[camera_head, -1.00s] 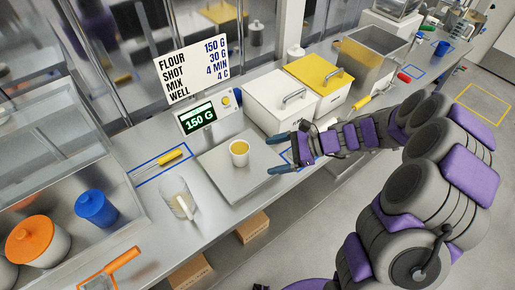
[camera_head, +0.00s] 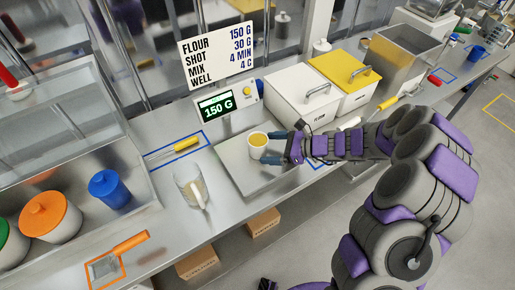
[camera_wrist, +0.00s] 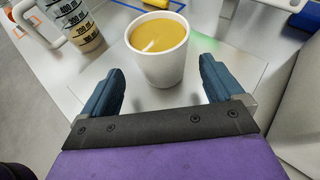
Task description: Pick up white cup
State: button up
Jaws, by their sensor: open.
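The white cup (camera_head: 258,146) stands upright on the scale plate (camera_head: 240,178) and holds something yellow-brown. In the wrist view the cup (camera_wrist: 160,66) is centred just ahead of my gripper (camera_wrist: 165,88), with one blue finger off to its left and the other off to its right. The fingers are apart, and nothing is held between them. In the head view my gripper (camera_head: 278,148) is at the right side of the cup, with its fingertips close to the cup wall. I cannot tell whether they touch it.
A clear measuring jug (camera_head: 188,187) stands left of the plate; it also shows in the wrist view (camera_wrist: 75,22). The scale display (camera_head: 216,106) reads 150 G behind. White (camera_head: 300,104) and yellow-lidded (camera_head: 345,75) bins stand at the back right. An orange-handled scraper (camera_head: 118,256) lies front left.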

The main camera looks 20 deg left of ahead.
jog(key=shift+r+b+x, duration=0.15)
jog(key=shift+b+x, duration=0.3)
jog(key=shift+x, duration=1.05)
jog(key=shift+r+b+x, duration=0.15)
jog(key=shift+b+x, duration=0.25)
jog(key=shift+x, duration=1.05)
jog(key=shift+w+a, duration=0.1)
jog(key=shift+w, duration=0.1)
jog(key=c, duration=1.2)
jog(key=shift+o, duration=0.2)
jog(key=shift+r, duration=0.1)
